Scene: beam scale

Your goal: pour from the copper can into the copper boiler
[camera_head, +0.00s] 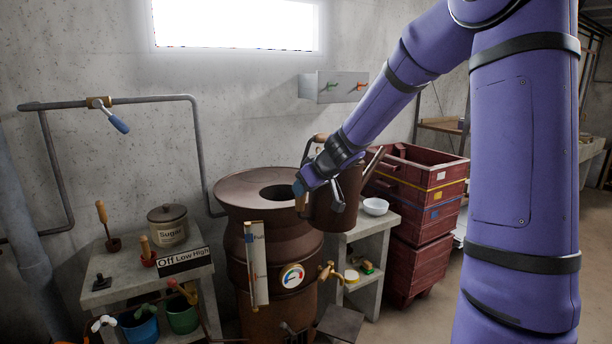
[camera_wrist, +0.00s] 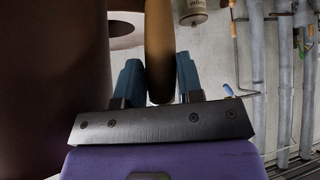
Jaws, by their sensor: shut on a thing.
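The copper can (camera_head: 347,190) is a brown vessel that looks roughly upright at the right side of the boiler's top. Its spout (camera_head: 375,160) points up and right, away from the boiler's opening. The copper boiler (camera_head: 262,246) is a large brown drum with a dark round opening in its top. My gripper (camera_head: 301,188) is shut on the can's handle at the can's left side, near the boiler's rim. In the wrist view the handle (camera_wrist: 159,45) stands between the blue fingers of my gripper (camera_wrist: 158,82). My arm hides part of the can.
A gauge board (camera_head: 257,262) and a brass tap (camera_head: 329,272) are on the boiler's front. A bench at left holds a Sugar pot (camera_head: 168,225). A white bowl (camera_head: 375,206) sits on the right bench, beside stacked red crates (camera_head: 418,220). A pipe (camera_head: 160,98) runs along the wall.

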